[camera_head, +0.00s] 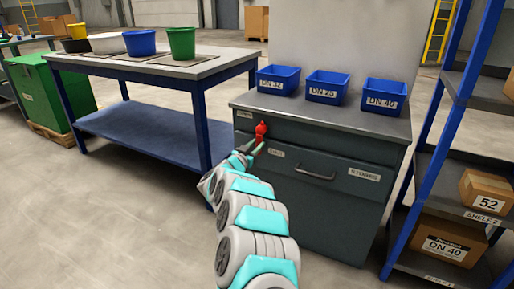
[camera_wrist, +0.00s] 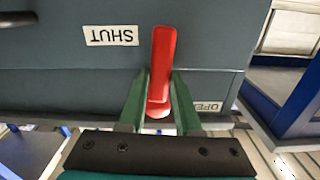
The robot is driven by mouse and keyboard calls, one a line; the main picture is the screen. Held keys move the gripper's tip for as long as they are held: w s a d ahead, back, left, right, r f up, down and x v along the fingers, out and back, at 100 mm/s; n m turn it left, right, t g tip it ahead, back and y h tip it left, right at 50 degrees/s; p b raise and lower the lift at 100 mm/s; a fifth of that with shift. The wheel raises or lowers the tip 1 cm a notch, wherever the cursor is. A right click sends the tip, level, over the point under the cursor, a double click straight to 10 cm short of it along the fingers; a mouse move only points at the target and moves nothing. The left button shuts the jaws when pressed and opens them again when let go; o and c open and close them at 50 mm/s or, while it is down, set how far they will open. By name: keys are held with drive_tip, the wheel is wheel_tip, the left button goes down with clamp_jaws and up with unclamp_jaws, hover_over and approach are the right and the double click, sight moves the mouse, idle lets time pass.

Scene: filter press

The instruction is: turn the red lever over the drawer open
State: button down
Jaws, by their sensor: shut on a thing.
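The red lever (camera_head: 261,129) is on the upper left front of the dark grey cabinet (camera_head: 340,215), by the top of the drawer (camera_head: 345,173) with its bar handle. My gripper (camera_head: 253,148) reaches it from below left. In the wrist view, which shows the labels upside down, the lever (camera_wrist: 163,60) runs nearly straight up the picture. My gripper (camera_wrist: 158,92) is shut on it, one green finger on each side. The SHUT label (camera_wrist: 112,36) is left of the lever; the OPEN label (camera_wrist: 208,106) is at lower right, partly hidden by a finger.
Blue bins (camera_head: 328,87) stand on the cabinet top. A blue-framed workbench (camera_head: 150,70) with buckets is at left. A blue shelf rack (camera_head: 440,150) with boxes (camera_head: 450,240) stands close at right. The floor in front at left is clear.

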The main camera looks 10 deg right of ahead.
sight(246, 135)
drive_tip(key=w+a+r+m+b, duration=0.1)
drive_tip(key=a+r+m+b, duration=0.1)
drive_tip(key=m+b, duration=0.3)
drive_tip(key=w+a+r+m+b, duration=0.1)
drive_tip(key=r+m+b, duration=0.2)
drive_tip(key=m, duration=0.9)
drive_tip(key=shift+w+a+b, duration=0.4)
drive_tip(key=shift+b, duration=0.75)
drive_tip(key=c, duration=0.6)
unclamp_jaws()
drive_tip(key=shift+r, duration=0.1)
drive_tip(key=v, duration=0.7)
drive_tip(key=shift+s+a, duration=0.25)
drive_tip(key=shift+s, duration=0.05)
